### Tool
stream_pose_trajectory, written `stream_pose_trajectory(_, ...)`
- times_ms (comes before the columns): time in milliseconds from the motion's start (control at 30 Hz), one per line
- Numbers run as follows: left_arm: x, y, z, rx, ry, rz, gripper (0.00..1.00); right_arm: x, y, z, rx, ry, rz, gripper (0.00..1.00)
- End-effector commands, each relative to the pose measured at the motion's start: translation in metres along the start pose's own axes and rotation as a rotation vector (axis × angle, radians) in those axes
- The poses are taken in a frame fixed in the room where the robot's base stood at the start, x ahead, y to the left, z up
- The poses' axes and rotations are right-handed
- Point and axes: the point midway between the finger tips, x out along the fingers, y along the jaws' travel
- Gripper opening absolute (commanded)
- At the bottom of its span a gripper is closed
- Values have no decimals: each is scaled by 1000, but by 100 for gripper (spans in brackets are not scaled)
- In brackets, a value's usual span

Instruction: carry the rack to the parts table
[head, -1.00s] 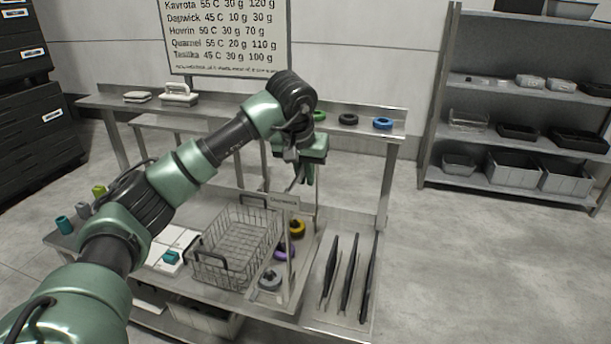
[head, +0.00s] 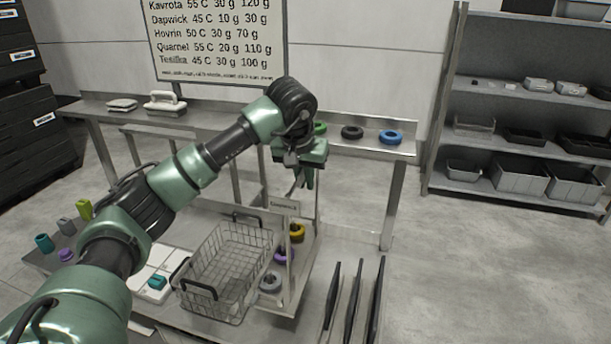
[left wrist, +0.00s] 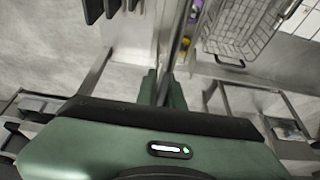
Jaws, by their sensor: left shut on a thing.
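The rack (head: 309,262) is a light grey frame with a small label plate near its top and yellow, purple and grey rings on it. It appears upright, right of the wire basket. My left gripper (head: 304,180) is shut on its upright part from above. In the left wrist view a thin grey bar (left wrist: 179,40) runs between my fingers (left wrist: 163,88). A clear gap under the rack cannot be made out. Which surface is the parts table is not marked. My right gripper is not in view.
A wire basket (head: 222,270) with black handles stands close left of the rack. Several upright black plates (head: 355,300) stand to the right. Behind is a raised shelf (head: 225,122) with rings and white blocks. Open floor (head: 440,260) lies to the right.

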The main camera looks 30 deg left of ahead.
Motion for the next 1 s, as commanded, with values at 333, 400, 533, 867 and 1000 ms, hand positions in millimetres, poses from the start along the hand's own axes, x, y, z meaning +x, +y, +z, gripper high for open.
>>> stream_pose_trajectory(333,29,0,10,-1,12,3,0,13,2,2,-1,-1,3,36)
stream_pose_trajectory(400,39,1,14,-1,11,4,0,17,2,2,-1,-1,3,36)
stream_pose_trajectory(533,47,0,17,-1,13,3,0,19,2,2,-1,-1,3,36)
stream_pose_trajectory(867,63,1,24,0,12,4,0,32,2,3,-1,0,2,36)
stream_pose_trajectory(1000,76,1,29,-1,12,4,0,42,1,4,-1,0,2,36)
